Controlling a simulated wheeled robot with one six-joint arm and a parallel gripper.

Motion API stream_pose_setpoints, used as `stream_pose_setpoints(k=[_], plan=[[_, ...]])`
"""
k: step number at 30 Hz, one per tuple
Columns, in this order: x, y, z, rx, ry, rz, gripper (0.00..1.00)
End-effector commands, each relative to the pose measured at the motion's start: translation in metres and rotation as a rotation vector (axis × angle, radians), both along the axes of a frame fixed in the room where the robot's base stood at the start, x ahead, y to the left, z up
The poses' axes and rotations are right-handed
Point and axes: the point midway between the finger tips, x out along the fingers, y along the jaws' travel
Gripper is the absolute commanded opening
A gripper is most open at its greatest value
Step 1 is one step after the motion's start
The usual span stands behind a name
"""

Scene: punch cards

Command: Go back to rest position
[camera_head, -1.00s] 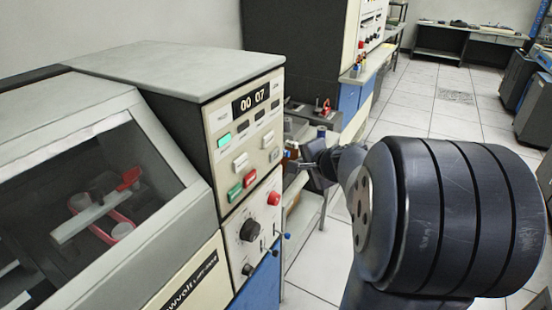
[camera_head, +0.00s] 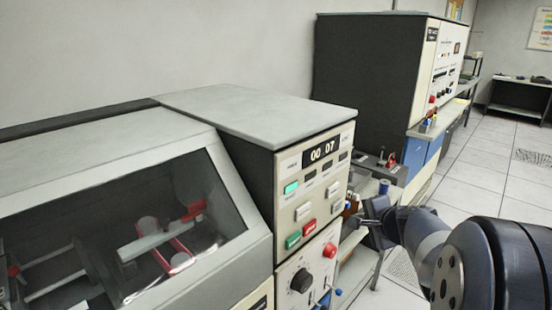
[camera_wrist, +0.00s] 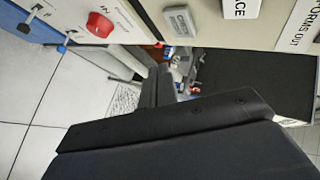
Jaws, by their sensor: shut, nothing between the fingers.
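My gripper (camera_head: 366,221) is at the right of the head view, just beside the front panel of the grey machine (camera_head: 255,115). It is small and partly dark against the shelf behind it. In the wrist view my gripper (camera_wrist: 158,84) reaches away from the camera, its fingers together with nothing between them. The red knob (camera_wrist: 100,24) and a grey button (camera_wrist: 180,21) of the panel are close above it there. Whether the gripper touches the panel cannot be told.
A windowed cover (camera_head: 165,235) is at left. A tall dark cabinet (camera_head: 365,85) stands behind. Tiled floor (camera_head: 480,165) is open at right.

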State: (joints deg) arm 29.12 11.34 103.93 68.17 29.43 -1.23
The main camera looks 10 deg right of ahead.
Motion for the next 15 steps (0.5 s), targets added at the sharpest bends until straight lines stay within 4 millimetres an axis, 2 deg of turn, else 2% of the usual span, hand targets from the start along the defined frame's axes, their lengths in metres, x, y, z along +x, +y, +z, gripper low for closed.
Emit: stream_pose_setpoints(k=[1, 7, 9, 15], plan=[[0.006, 0.006, 0.002, 0.000, 0.001, 0.004, 0.00], [0.005, 0.005, 0.005, 0.003, 0.002, -0.001, 0.00], [-0.005, -0.006, -0.001, 0.000, -0.003, -0.006, 0.00], [-0.027, -0.023, -0.001, 0.000, -0.001, -0.004, 0.00]])
